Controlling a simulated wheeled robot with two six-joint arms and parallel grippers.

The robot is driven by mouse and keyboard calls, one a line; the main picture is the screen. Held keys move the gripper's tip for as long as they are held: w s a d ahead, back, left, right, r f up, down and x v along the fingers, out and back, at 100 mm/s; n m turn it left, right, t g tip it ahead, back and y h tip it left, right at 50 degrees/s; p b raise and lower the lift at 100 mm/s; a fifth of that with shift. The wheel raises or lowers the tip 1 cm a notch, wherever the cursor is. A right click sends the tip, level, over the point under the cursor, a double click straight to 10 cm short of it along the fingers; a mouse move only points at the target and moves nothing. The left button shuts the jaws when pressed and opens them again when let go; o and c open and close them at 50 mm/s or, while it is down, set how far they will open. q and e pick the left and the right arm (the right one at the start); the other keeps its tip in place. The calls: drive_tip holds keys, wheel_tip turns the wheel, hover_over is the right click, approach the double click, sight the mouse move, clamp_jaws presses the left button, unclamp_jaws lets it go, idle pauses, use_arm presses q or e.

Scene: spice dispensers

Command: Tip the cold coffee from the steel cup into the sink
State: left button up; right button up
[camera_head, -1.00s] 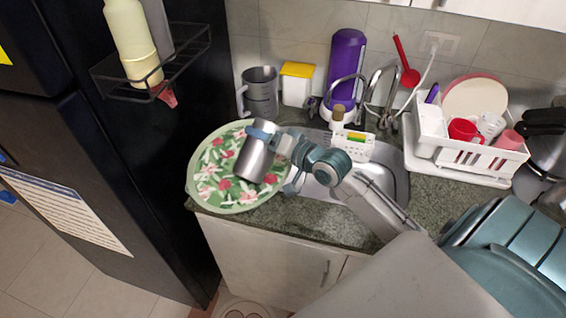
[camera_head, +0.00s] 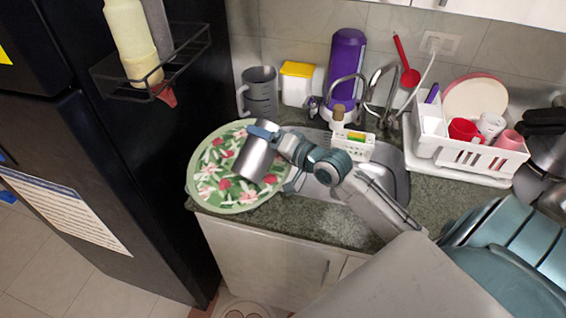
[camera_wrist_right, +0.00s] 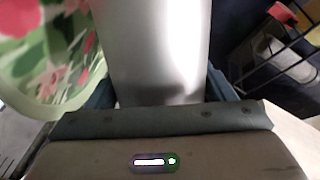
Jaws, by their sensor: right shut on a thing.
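The steel cup (camera_head: 256,158) is held in my right gripper (camera_head: 264,133) above the flowered tray. The cup is tilted, and its inside and any coffee in it cannot be seen. In the right wrist view the cup (camera_wrist_right: 152,50) fills the middle between the fingers of my right gripper (camera_wrist_right: 155,98). The steel sink (camera_head: 400,183) lies to the right of the cup, partly hidden behind my right forearm. My left gripper is not in view.
The round flowered tray (camera_head: 205,190) rests on the counter's left end, beside the black fridge (camera_head: 110,170). A grey jug (camera_head: 260,92), a yellow-lidded container (camera_head: 298,84) and a purple bottle (camera_head: 346,70) stand behind. A white dish rack (camera_head: 470,160) is right of the sink.

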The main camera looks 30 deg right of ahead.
drive_tip(key=shift+w+d+f+m+y, duration=0.15)
drive_tip(key=shift+f+m, duration=0.1)
drive_tip(key=shift+m, duration=0.25)
drive_tip(key=shift+s+d+f+m+y, duration=0.15)
drive_tip(key=shift+f+m, duration=0.1)
drive_tip(key=shift+m, duration=0.25)
idle(0.5)
drive_tip(key=shift+w+d+f+m, duration=0.2)
drive_tip(key=shift+w+d+m, duration=0.05)
drive_tip(key=shift+d+m, duration=0.15)
drive_tip(key=shift+w+d+f+m, duration=0.2)
drive_tip(key=shift+w+d+m, duration=0.05)
drive_tip(key=shift+d+m, duration=0.15)
idle(0.5)
drive_tip(key=shift+w+d+f+m+g, duration=0.1)
drive_tip(key=shift+d+f+m+g, duration=0.2)
drive_tip(key=shift+f+m, duration=0.35)
idle(0.8)
drive_tip(key=shift+w+d+r+m+y+p, duration=0.1)
drive_tip(key=shift+d+r+m+y+p, duration=0.1)
drive_tip(key=shift+r+m+y+p, duration=0.35)
idle(0.4)
